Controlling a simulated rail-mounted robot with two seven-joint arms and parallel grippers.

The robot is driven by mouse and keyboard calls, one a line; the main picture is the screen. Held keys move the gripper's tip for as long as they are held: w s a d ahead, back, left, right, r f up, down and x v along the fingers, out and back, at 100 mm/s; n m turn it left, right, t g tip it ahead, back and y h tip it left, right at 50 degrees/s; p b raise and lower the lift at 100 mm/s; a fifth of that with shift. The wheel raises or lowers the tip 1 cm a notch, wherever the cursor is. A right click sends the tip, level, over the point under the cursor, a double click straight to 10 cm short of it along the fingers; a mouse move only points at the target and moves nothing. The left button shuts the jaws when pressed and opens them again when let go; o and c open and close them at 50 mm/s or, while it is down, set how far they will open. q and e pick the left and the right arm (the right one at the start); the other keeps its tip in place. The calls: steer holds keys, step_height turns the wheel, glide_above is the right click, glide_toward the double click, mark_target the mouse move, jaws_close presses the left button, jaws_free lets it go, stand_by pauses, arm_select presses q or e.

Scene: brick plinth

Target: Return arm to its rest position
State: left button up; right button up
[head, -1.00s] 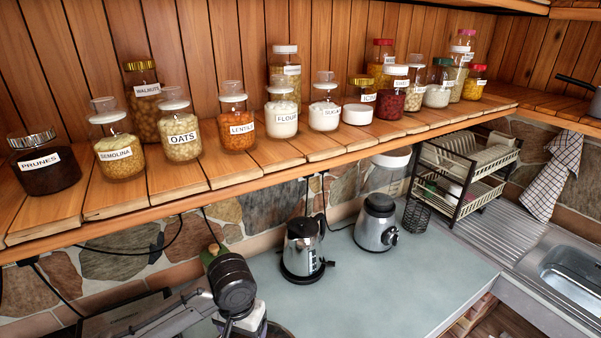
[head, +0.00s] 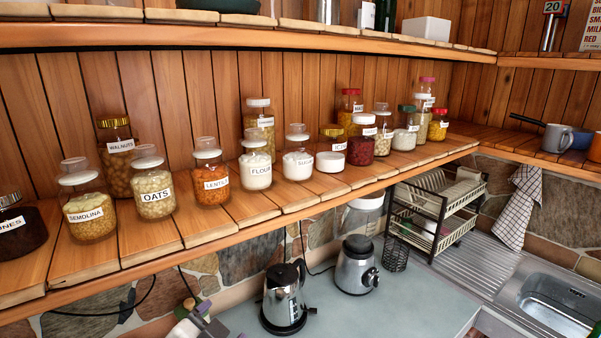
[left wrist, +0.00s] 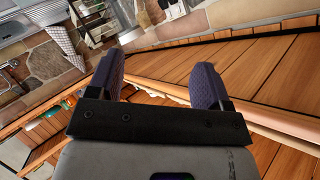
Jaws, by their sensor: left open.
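My left gripper (left wrist: 155,72) shows in the left wrist view with its two dark purple fingers spread apart. Nothing is held between them; wooden boards and a shelf edge lie beyond. In the head view, only a small grey and purple part of my left arm's end shows at the bottom edge, left of the kettle and below the jar shelf. Most of that arm is out of the picture. My right gripper is not in view.
The wooden shelf (head: 150,262) holds several labelled jars, including the oats jar (head: 153,190) and flour jar (head: 255,165). A sink (head: 560,295) lies at right.

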arm_select(q)
steer(key=s+a+f+n+g+p, duration=0.2)
steer(key=s+f+g, duration=0.1)
steer(key=s+f, duration=0.5)
steer(key=s+a+f+n+g+y+p, duration=0.1)
steer(key=s+a+f+n+g+p, duration=0.1)
steer(key=s+f, duration=0.7)
steer(key=s+a+f+n+g+p, duration=0.3)
steer(key=s+f, duration=0.5)
steer(key=s, duration=0.6)
steer(key=shift+s+a+f+g+y+p, duration=0.3)
steer(key=shift+s+a+f+g+p, duration=0.2)
steer(key=shift+g, duration=0.3)
steer(key=shift+w, duration=0.1)
